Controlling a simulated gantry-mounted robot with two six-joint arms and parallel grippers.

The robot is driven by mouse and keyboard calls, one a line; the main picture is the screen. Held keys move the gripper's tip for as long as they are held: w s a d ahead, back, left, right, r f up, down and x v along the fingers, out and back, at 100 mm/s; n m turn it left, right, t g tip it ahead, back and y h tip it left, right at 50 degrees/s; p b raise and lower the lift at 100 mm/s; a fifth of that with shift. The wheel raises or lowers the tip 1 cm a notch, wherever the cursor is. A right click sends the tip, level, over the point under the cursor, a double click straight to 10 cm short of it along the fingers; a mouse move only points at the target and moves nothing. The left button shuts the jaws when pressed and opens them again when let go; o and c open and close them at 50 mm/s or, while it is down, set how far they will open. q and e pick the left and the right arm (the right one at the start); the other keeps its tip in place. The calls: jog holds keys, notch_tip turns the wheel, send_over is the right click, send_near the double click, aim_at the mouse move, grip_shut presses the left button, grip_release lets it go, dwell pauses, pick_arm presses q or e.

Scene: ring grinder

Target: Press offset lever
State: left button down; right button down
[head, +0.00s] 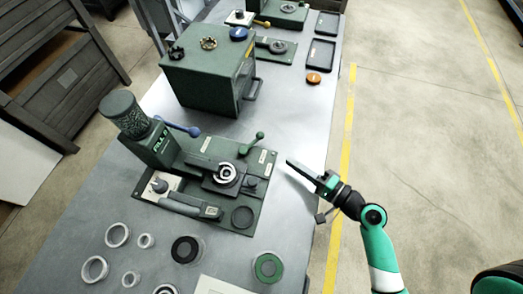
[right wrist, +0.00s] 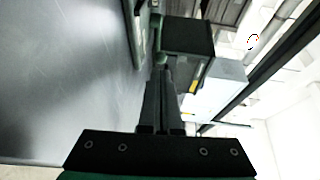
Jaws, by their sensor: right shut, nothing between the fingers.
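The green machine (head: 215,175) stands on the grey table, with a ring seat (head: 225,173) in its middle. A green-knobbed lever (head: 252,143) rises at its right back side, and a blue-handled lever (head: 180,127) sticks out near the hopper (head: 125,115). I cannot tell from labels which one is the offset lever. My right gripper (head: 290,163) is shut and empty, to the right of the machine and apart from the green-knobbed lever. In the right wrist view its fingers (right wrist: 165,75) point at a green upright shape (right wrist: 158,45). My left gripper is not in view.
A green box (head: 205,80) with knobs stands behind the machine. An orange disc (head: 313,78) and dark trays (head: 318,52) are at the back right. The table's right edge runs beneath my right arm.

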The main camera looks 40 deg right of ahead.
aim_at(271, 151)
jog(key=shift+s+d+f+h, duration=0.1)
jog(key=shift+s+d+h, duration=0.05)
jog(key=shift+d, duration=0.25)
jog(key=shift+s+d+f+h, duration=0.1)
jog(key=shift+d+h, duration=0.05)
jog(key=shift+d, duration=0.2)
jog(key=shift+a, duration=0.1)
jog(key=w, duration=0.6)
jog(key=w+f, duration=0.1)
jog(key=w, duration=0.3)
jog(key=shift+a, duration=0.2)
jog(key=shift+a+f, duration=0.1)
